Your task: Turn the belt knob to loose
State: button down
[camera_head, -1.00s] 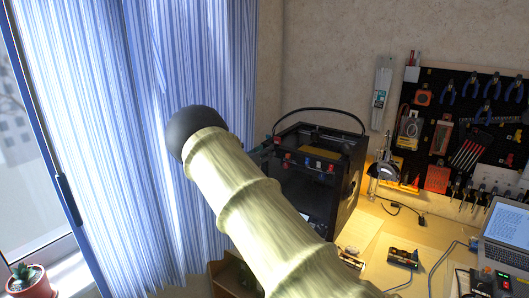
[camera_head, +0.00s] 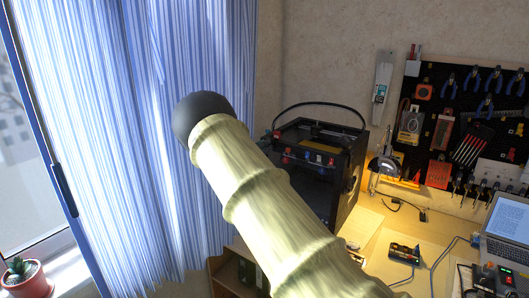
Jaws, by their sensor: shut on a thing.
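A black 3D printer (camera_head: 345,160) stands on the desk in the middle of the view, with a black hoop above its top. Small red and blue parts (camera_head: 314,158) sit along its upper front bar. I cannot make out which part is the belt knob. My arm (camera_head: 262,195), pale and ribbed with a dark rounded end, crosses in front of the printer's left side and lower front. My gripper does not show; the arm may hide it.
A desk lamp (camera_head: 381,165) stands right of the printer. A tool pegboard (camera_head: 425,125) hangs behind the desk, with a laptop (camera_head: 507,232) at the right. A blue curtain (camera_head: 120,130) and potted cactus (camera_head: 25,277) are at the left.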

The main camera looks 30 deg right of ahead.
jog(key=shift+f+n+t+b, duration=0.1)
jog(key=shift+n+t+b, duration=0.3)
jog(key=shift+n+b, duration=7.35)
jog(key=n+p, duration=0.7)
jog(key=shift+n, duration=0.25)
jog(key=c, duration=1.3)
grip_release()
jog(key=shift+a, duration=0.1)
jog(key=shift+o, duration=0.2)
jog(key=v, duration=1.2)
